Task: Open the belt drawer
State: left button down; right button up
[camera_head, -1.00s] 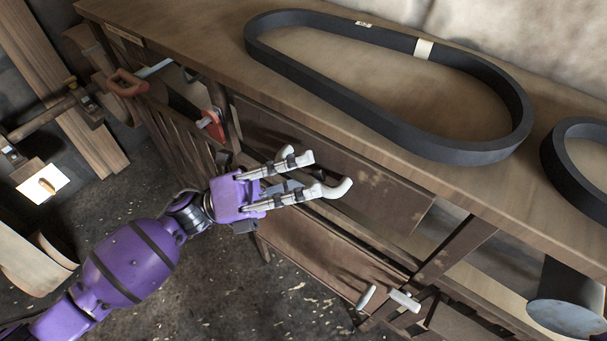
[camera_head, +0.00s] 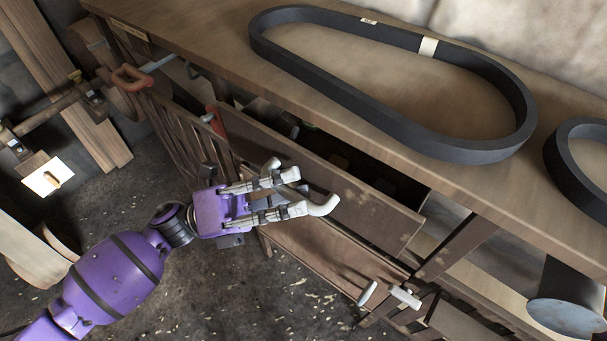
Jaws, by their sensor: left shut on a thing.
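The belt drawer (camera_head: 370,208) is a worn brown wooden drawer under the bench top. It stands partly open, and its dark inside shows behind the front panel. My left gripper (camera_head: 305,190) comes in from the left at the drawer front. Its pale fingers are shut on the drawer's handle, which they largely hide. My right gripper cannot be made out in this view.
A large black belt (camera_head: 390,85) lies on the bench top (camera_head: 220,50), with part of another belt (camera_head: 580,165) at the right. Two short pale bars (camera_head: 404,297) show low by the bench. A red-handled tool (camera_head: 130,79) sits at the left end.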

pick_arm(q)
jog(key=s+a, duration=0.8)
jog(key=s, duration=0.3)
jog(key=shift+s+a, duration=0.3)
jog(key=shift+s, duration=0.1)
jog(key=c, duration=2)
grip_release()
jog(key=v, duration=1.2)
jog(key=shift+w, duration=0.1)
